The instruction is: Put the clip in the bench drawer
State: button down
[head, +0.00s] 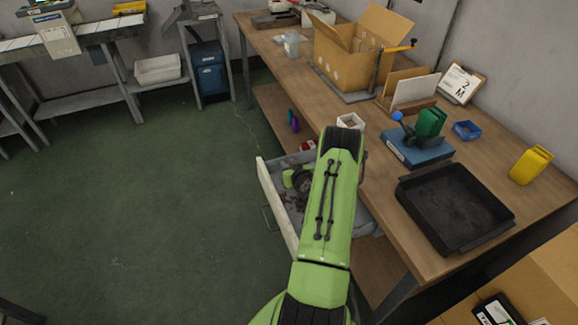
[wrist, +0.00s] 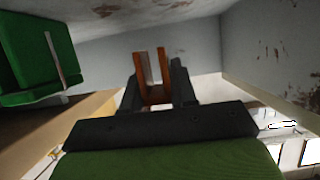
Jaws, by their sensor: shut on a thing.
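The bench drawer (head: 278,205) is pulled open at the bench's left side, with a pale front and a grey, worn inside. My gripper (wrist: 158,88) is shut on a small orange-brown, two-plated thing that looks like the clip (wrist: 149,68), with a pale strip between its plates. In the head view, my arm covers much of the drawer and the held clip does not show clearly. I cannot tell whether the clip touches the drawer floor.
A green block-like thing (wrist: 38,55) is at the upper left of the wrist view. On the bench (head: 390,205) stand a black tray (head: 456,208), a blue-based device (head: 416,148), a yellow block (head: 531,165) and an open cardboard box (head: 345,65). The green floor left of the drawer is clear.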

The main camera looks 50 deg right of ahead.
jog(key=shift+f+b, duration=0.4)
jog(key=shift+b, duration=0.1)
jog(key=c, duration=0.9)
grip_release()
jog(key=shift+r, duration=0.1)
